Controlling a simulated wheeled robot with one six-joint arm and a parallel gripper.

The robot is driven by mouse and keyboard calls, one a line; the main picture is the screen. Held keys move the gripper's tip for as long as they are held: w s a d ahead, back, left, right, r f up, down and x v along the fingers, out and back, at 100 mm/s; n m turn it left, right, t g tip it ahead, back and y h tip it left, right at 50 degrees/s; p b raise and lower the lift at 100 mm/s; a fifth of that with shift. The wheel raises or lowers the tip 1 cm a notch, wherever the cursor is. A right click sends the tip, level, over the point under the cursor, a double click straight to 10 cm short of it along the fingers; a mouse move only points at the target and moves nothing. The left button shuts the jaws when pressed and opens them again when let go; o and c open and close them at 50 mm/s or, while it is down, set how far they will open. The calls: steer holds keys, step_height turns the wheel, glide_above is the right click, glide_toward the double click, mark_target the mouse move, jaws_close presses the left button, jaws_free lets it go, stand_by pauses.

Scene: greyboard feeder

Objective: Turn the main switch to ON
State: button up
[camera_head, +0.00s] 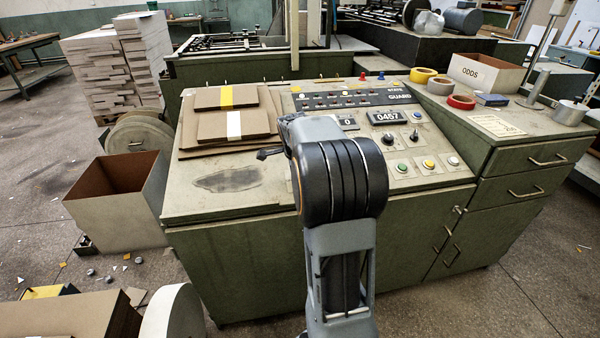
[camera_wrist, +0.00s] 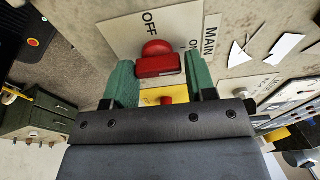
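In the wrist view the main switch (camera_wrist: 157,62) is a red round knob with a raised red bar, mounted on a pale plate (camera_wrist: 122,35). The plate reads OFF, ON and MAIN. The bar lies roughly level across the picture; I cannot tell for sure which word it points to. My gripper (camera_wrist: 162,66) is open, with one green finger on each side of the knob and a gap showing on both sides. Contact is not visible, and depth is hard to judge. In the head view my arm hides the switch and most of the gripper.
A yellow label with a small red part (camera_wrist: 167,99) sits beside the switch. On the desk, stacked brown boards (camera_head: 233,122) lie left of my arm, and the button panel (camera_head: 410,165) is at right. Tape rolls (camera_head: 440,86) and an ODDS box (camera_head: 486,73) stand further right.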

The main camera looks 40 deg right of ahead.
steer(key=o, duration=0.4)
steer(key=p+v, duration=0.2)
steer(key=v, duration=1.1)
steer(key=shift+s+a+r+p, duration=0.15)
steer(key=shift+r+p, duration=0.15)
steer(key=shift+r, duration=0.05)
